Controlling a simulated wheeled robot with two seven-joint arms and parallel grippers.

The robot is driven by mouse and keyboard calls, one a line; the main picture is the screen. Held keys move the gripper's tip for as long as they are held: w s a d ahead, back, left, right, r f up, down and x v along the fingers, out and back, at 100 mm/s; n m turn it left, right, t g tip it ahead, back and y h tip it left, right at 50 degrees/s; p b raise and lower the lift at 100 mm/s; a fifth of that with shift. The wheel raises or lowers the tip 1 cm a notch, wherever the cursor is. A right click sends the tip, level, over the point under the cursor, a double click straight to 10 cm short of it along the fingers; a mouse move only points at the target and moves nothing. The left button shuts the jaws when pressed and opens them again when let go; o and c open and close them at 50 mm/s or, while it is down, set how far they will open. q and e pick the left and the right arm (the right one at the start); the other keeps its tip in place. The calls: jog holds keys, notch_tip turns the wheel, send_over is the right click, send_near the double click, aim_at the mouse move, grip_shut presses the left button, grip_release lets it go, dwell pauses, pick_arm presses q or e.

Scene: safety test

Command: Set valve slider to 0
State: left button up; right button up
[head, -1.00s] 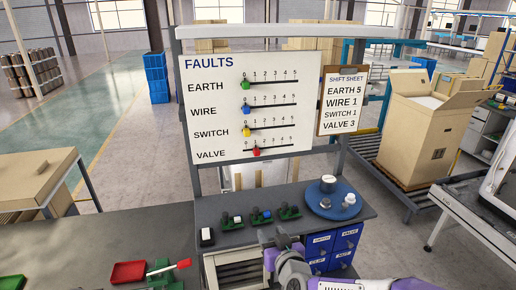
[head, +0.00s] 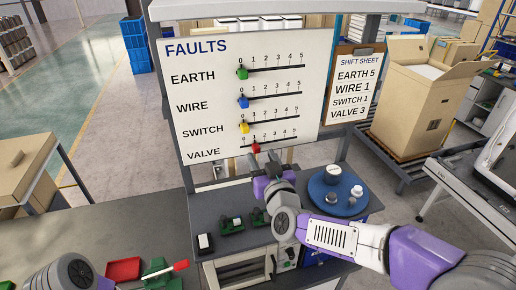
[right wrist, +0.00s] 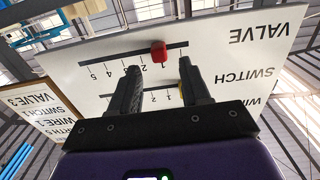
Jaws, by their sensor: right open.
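The red valve slider (head: 256,148) sits on the lowest track of the white FAULTS board (head: 300,120), at about the 1 mark, just right of 0. It also shows in the right wrist view (right wrist: 158,52), where the board appears upside down. My right gripper (head: 267,168) is just below and in front of the valve track. Its two fingers (right wrist: 163,85) are apart and empty, pointing toward the board; the slider shows beyond the gap, apart from them. My left gripper is out of view.
Green earth (head: 242,73), blue wire (head: 243,101) and yellow switch (head: 244,127) sliders stand near 0 above. A shift sheet (head: 355,85) hangs to the right. The bench below holds a blue round tray (head: 318,200) and small green devices (head: 231,225).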

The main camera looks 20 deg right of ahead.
aim_at(258, 150)
jog(key=shift+w+f+p, duration=0.1)
jog(key=shift+w+p, duration=0.25)
jog(key=shift+w, duration=1.55)
grip_shut()
